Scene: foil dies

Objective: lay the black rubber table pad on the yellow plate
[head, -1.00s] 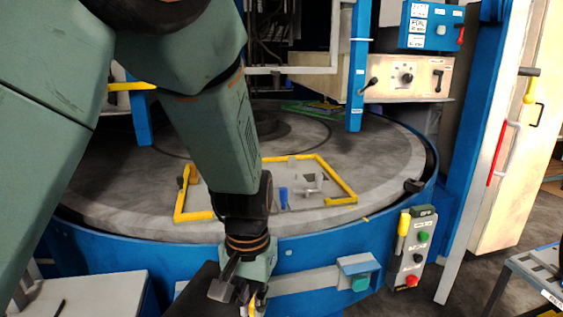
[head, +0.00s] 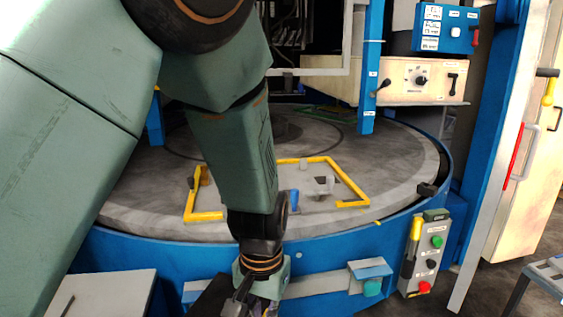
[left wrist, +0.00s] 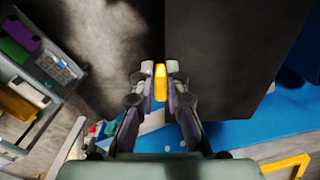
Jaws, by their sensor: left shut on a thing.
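My left gripper (left wrist: 160,85) is shut on a yellow piece at the edge of the black rubber table pad (left wrist: 225,55), which hangs beyond the fingertips as a dark sheet. In the head view the pad (head: 213,298) shows only as a dark patch at the bottom edge, beside my left gripper (head: 247,298), in front of the turntable. The yellow plate (head: 203,216), a grey plate with a yellow border, lies on the round turntable; my arm hides part of it. A small blue post and grey fittings stand on it. My right gripper is in neither view.
The turntable's blue rim (head: 330,247) lies between the pad and the plate. A button box (head: 424,255) hangs at its right front. A grey cabinet top (head: 110,290) stands at the lower left. A cart (left wrist: 35,75) with coloured items shows in the left wrist view.

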